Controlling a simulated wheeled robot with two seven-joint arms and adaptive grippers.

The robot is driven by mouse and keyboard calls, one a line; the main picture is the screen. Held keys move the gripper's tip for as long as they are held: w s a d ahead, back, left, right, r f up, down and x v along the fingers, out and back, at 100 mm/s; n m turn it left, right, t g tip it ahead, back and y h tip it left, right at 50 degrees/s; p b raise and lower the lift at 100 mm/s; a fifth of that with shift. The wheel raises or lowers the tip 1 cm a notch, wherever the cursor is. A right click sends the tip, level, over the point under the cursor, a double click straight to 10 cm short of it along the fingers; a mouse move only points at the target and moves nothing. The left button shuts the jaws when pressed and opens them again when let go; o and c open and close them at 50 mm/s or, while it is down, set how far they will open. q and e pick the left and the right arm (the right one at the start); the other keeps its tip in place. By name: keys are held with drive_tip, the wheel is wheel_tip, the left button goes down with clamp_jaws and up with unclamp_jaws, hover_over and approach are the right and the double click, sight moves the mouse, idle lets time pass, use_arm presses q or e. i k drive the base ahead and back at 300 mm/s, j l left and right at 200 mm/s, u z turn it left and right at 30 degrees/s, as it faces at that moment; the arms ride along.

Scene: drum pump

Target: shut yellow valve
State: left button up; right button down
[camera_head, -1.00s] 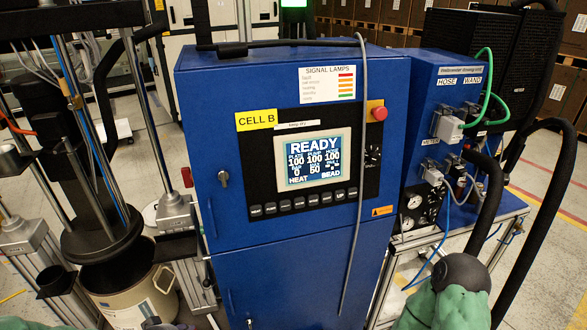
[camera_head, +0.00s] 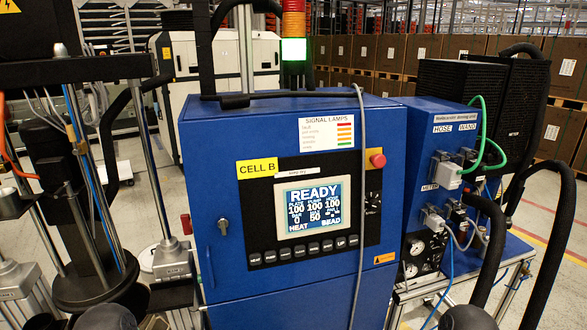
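I cannot make out a yellow valve in the head view. The blue control cabinet (camera_head: 285,195) stands in the middle, with a yellow CELL B label and a lit screen (camera_head: 313,206) reading READY. To its right is a blue connection box (camera_head: 420,190) with hose and wand sockets and pressure gauges. To its left is the drum pump frame (camera_head: 100,200) with upright posts and a dark round plate. Neither of my grippers shows. Dark rounded parts at the bottom left and bottom right edges look like my arms.
A red knob (camera_head: 377,160) sits on the cabinet front. Thick black hoses (camera_head: 550,240) loop down at the right, and a thin grey cable (camera_head: 361,190) hangs over the cabinet. A lit green signal lamp (camera_head: 293,49) stands behind. Stacked boxes (camera_head: 465,55) fill the background.

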sight(70, 130)
drive_tip(key=u, duration=1.3)
